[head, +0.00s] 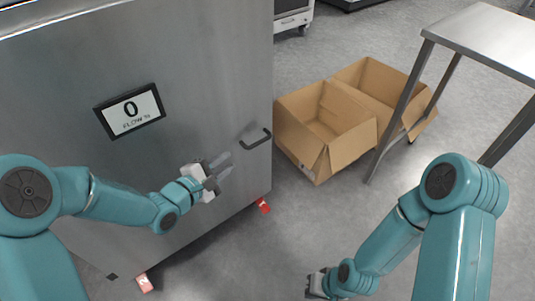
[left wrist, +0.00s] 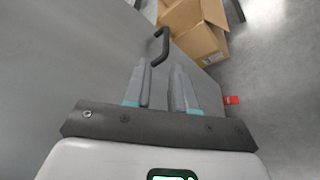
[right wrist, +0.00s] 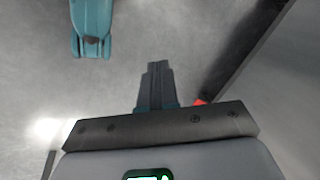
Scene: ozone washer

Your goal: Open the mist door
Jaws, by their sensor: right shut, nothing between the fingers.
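The mist door is the large grey metal panel (head: 190,75) on the left of the head view. It stands closed as far as I can see. Its dark bar handle (head: 255,139) sits near the right edge, and the handle also shows in the left wrist view (left wrist: 159,46). My left gripper (head: 224,166) is open and empty, just left of and below the handle, with its fingers pointing toward it and not touching. In the left wrist view the fingers (left wrist: 160,85) are apart. My right gripper (right wrist: 155,68) is shut and empty, low over the floor.
A display reading 0 (head: 130,111) is on the panel. Open cardboard boxes (head: 325,125) stand on the floor right of the cabinet. A metal table (head: 490,40) is at the far right. The floor in front is clear.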

